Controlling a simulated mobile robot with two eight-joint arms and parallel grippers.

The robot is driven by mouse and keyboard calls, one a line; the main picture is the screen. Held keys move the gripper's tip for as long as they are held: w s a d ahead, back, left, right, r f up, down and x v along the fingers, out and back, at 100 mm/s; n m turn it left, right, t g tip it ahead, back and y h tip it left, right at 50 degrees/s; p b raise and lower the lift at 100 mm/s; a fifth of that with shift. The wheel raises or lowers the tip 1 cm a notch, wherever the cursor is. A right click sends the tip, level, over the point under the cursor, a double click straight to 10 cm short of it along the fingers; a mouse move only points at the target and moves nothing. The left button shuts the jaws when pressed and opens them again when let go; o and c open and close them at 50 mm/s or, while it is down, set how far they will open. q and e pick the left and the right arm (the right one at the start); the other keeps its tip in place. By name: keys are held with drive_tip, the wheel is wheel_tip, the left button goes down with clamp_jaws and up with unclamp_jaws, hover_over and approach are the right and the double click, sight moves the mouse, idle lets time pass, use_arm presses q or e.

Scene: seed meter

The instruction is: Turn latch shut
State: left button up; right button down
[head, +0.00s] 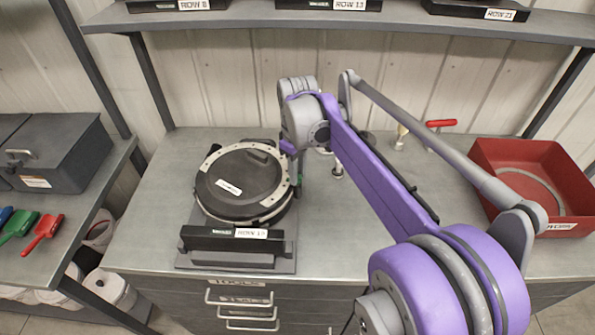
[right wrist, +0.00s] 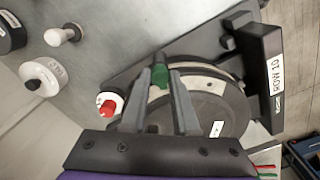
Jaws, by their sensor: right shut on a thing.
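The seed meter (head: 235,190) is a round dark drum with a pale rim, standing on a black base labelled ROW 10 on the bench; its lid lies flat on top. In the right wrist view its disc (right wrist: 215,112) and pale rim show beyond my fingers. My right gripper (right wrist: 160,80) is at the rim, shut on a green latch handle (right wrist: 159,74) between the two grey fingers. My left gripper is not in view.
A red-and-white knob (right wrist: 107,104) sits close beside my fingers. Small white-topped parts (head: 402,132) and a red-handled tool (head: 441,123) stand at the back of the bench. A red bin (head: 485,160) is at the right. A shelf (head: 400,22) hangs above.

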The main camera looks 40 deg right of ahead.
drive_tip(key=shift+n, duration=1)
drive_tip(key=c, duration=0.7)
unclamp_jaws()
wheel_tip(320, 180, up, 11)
drive_tip(key=shift+f+p, duration=0.1)
drive_tip(key=shift+p, duration=0.2)
